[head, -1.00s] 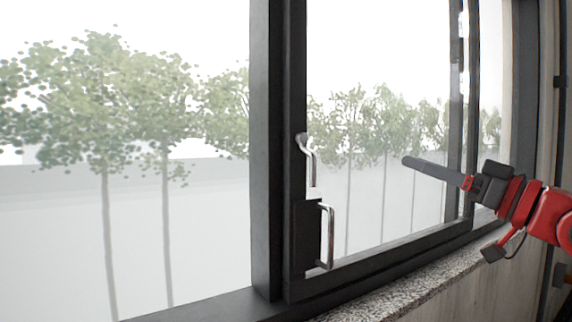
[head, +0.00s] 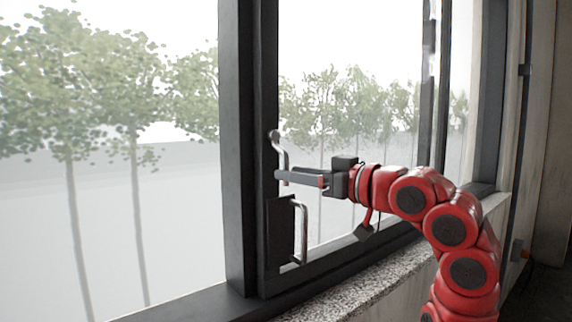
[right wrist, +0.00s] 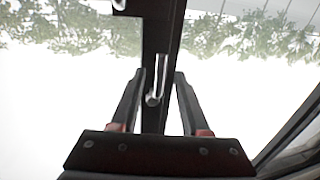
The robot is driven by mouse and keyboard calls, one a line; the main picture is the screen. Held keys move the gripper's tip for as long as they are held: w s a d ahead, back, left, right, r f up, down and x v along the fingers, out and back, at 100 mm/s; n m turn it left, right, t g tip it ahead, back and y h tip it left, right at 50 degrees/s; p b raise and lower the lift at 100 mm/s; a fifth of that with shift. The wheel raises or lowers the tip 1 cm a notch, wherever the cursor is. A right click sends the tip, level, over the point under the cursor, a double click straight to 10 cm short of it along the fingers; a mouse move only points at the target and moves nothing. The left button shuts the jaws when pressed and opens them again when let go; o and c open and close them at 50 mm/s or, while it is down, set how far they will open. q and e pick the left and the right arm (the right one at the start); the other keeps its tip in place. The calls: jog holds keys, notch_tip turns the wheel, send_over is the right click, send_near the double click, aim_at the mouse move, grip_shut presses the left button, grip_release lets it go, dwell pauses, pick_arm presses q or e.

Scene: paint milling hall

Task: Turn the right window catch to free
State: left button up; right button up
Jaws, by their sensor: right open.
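The right window catch (head: 283,157) is a slim silver lever with a rounded knob at its top, standing upright with a bend on the dark window frame. My right gripper (head: 279,175) reaches in from the right with its fingertips at the lower part of the lever, below the knob. In the right wrist view the gripper (right wrist: 160,73) is open, and the catch lever (right wrist: 158,80) shows between its two fingers. I cannot tell whether either finger touches it. In the head view the fingers hide part of the lever's lower end. My left gripper is not in view.
A silver pull handle (head: 304,232) on a dark plate (head: 279,230) sits just below the catch. A speckled stone sill (head: 350,285) runs below the window. The dark frame post (head: 238,150) stands left of the catch. Glass lies behind the gripper.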

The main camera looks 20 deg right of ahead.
jog(key=shift+x, duration=1.4)
grip_shut()
dwell(0.4)
